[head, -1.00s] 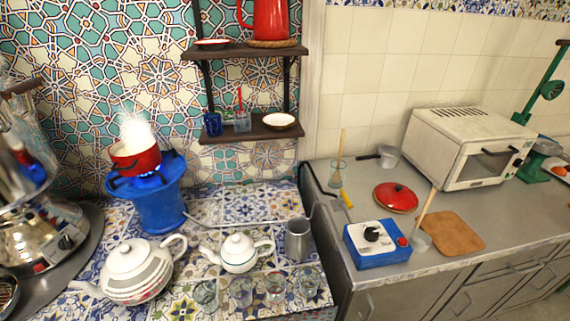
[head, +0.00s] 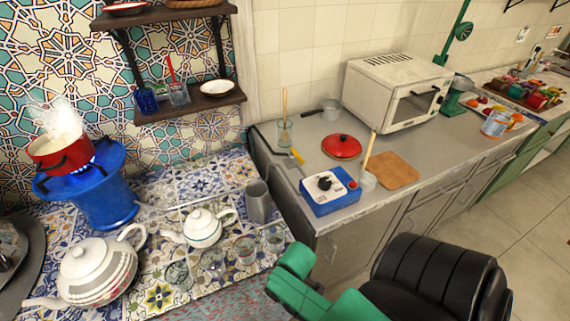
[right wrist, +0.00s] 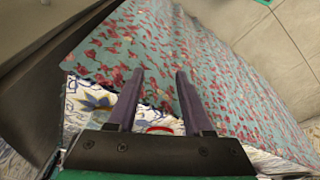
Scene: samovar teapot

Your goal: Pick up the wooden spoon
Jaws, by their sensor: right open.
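Two thin wooden handles stand upright in the head view, and either could be the wooden spoon. One wooden handle (head: 285,101) leans in a clear glass (head: 285,133) at the back of the metal counter. The other wooden handle (head: 369,150) stands tilted in a small clear cup (head: 368,181) beside the blue box. The lower ends are hard to make out. My right gripper (right wrist: 159,72) is open and empty in the right wrist view, above a patterned cloth. In the head view only my right arm shows, at the lower right, apart from both handles. My left gripper is out of view.
A grey pitcher (head: 258,201), teapots and several glasses crowd the tiled table. A steaming red pot (head: 62,155) is at left.

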